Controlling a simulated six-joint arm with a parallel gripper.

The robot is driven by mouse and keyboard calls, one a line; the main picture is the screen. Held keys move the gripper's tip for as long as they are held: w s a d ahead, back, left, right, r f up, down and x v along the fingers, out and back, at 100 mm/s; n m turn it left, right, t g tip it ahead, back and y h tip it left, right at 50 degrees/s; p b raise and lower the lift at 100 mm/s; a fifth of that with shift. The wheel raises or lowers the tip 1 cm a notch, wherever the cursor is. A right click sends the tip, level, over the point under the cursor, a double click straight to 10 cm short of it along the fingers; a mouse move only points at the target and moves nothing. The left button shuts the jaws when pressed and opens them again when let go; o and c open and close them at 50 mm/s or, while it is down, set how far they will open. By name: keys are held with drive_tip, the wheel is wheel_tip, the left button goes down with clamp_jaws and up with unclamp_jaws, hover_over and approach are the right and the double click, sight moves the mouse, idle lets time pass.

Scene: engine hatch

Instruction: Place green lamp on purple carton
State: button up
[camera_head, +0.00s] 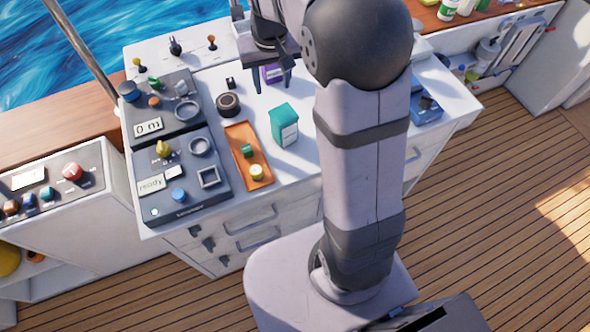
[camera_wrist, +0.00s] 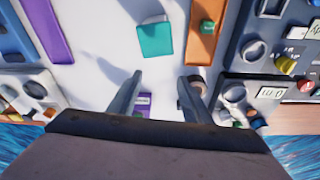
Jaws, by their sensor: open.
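The green lamp (camera_head: 247,151), a small green piece, sits in the orange tray (camera_head: 233,134) beside a yellow one. The lamp also shows in the wrist view (camera_wrist: 208,27), at the top right. The purple carton (camera_head: 271,73) stands on the white worktop, partly hidden by my gripper; in the wrist view the carton (camera_wrist: 141,101) shows between the fingers, partly covered by the gripper body. My gripper (camera_head: 272,89) is open and empty over the purple carton's area, behind the teal carton, away from the lamp. Its fingers (camera_wrist: 163,78) are spread in the wrist view.
A teal carton (camera_head: 284,125) stands between my arm and the orange tray. A round black knob (camera_head: 228,104) is left of my gripper. Dark control panels (camera_head: 184,178) with knobs fill the worktop's left. A long purple tray (camera_wrist: 47,28) lies on the wrist view's left.

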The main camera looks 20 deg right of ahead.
drive_tip(key=s+a+f+g, duration=0.1)
drive_tip(key=s+a+f, duration=0.1)
drive_tip(key=s, duration=0.9)
drive_tip(key=s+a+f+n+g, duration=0.1)
drive_tip(key=s+f, duration=0.4)
drive_tip(key=s, duration=0.6)
drive_tip(key=shift+s+a+f+n, duration=0.15)
drive_tip(key=shift+s+a+n, duration=0.15)
drive_tip(key=shift+a, duration=0.1)
